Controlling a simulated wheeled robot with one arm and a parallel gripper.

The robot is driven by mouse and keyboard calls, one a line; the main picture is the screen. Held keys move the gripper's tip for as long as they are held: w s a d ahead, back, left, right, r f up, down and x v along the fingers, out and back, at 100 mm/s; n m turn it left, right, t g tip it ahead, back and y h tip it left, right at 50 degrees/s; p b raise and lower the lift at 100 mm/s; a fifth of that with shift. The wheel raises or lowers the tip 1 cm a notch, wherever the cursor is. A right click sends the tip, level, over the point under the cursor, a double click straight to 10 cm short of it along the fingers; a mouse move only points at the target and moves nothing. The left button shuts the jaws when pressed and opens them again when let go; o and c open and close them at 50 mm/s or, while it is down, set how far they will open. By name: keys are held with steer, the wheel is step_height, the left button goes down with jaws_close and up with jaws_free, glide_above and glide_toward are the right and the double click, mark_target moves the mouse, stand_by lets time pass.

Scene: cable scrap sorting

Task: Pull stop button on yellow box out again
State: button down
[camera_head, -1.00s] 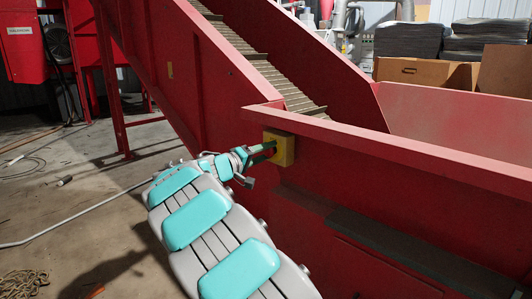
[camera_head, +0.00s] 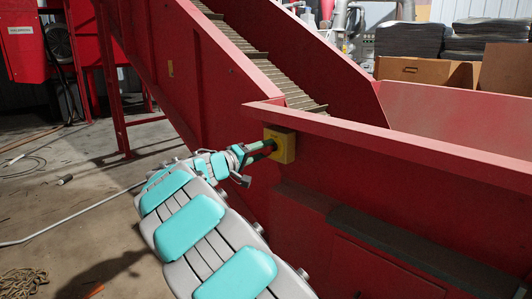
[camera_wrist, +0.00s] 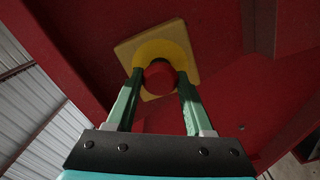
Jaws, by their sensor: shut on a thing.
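The yellow box (camera_head: 285,146) is fixed to the red side wall of the machine, just below its top rim. In the wrist view the box (camera_wrist: 184,41) shows a yellow round collar with the red stop button (camera_wrist: 160,76) in front of it. My gripper (camera_wrist: 159,84) is shut on the red button, one green finger on either side. In the head view my gripper (camera_head: 266,150) reaches the front of the box from the left. The head view barely shows the button between the fingers. How far out the button stands is hard to tell.
The red machine wall (camera_head: 400,195) runs to the right, with a dark ledge (camera_head: 420,250) below the box. A ribbed conveyor (camera_head: 270,65) rises to the upper left. A hose (camera_head: 70,215) and a chain (camera_head: 22,281) lie on the open concrete floor at left.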

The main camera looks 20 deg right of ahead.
steer(key=shift+f, duration=0.1)
steer(key=shift+c, duration=2.4)
jaws_free()
steer(key=shift+a, duration=0.15)
steer(key=v, duration=0.8)
steer(key=shift+p, duration=0.4)
